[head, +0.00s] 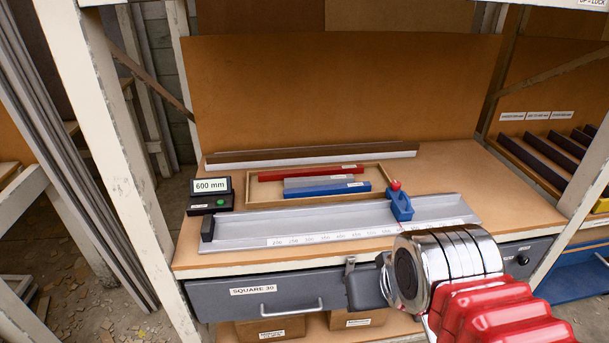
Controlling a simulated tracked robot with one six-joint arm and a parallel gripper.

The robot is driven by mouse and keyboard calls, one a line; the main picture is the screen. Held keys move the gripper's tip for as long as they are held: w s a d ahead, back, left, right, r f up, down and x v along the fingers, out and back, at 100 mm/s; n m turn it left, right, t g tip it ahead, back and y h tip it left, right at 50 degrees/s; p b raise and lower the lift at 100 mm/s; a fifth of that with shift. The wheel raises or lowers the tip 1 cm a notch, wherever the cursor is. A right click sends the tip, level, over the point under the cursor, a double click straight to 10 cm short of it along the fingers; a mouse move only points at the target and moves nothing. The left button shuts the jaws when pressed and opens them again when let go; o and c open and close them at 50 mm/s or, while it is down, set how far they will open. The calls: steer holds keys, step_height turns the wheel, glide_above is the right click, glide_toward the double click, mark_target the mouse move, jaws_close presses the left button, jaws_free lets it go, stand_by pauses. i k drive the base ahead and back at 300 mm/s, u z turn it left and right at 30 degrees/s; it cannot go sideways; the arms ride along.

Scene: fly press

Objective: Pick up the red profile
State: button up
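The red profile (311,173) is a straight bar with a small white label near its right end. It lies along the back of a shallow wooden tray (252,201) on the workbench, behind a grey profile (320,183) and a blue profile (326,190). Nothing visibly covers it. My gripper (364,284) is low in the picture, in front of the bench's front edge and well apart from the red profile. Its grey end shows beside my chrome and red arm, but its fingers are not clear enough to tell open from shut.
A grey measuring channel (330,223) with a blue stop (400,205) lies in front of the tray. A 600 mm display (210,187) stands at left. A long brown-and-white strip (310,154) lies behind. Shelf posts (105,130) flank the bench; dark bars (540,163) lie at right.

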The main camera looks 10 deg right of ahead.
mark_target(355, 169)
steer(key=z, duration=0.1)
steer(key=i, duration=1)
steer(key=u, duration=0.1)
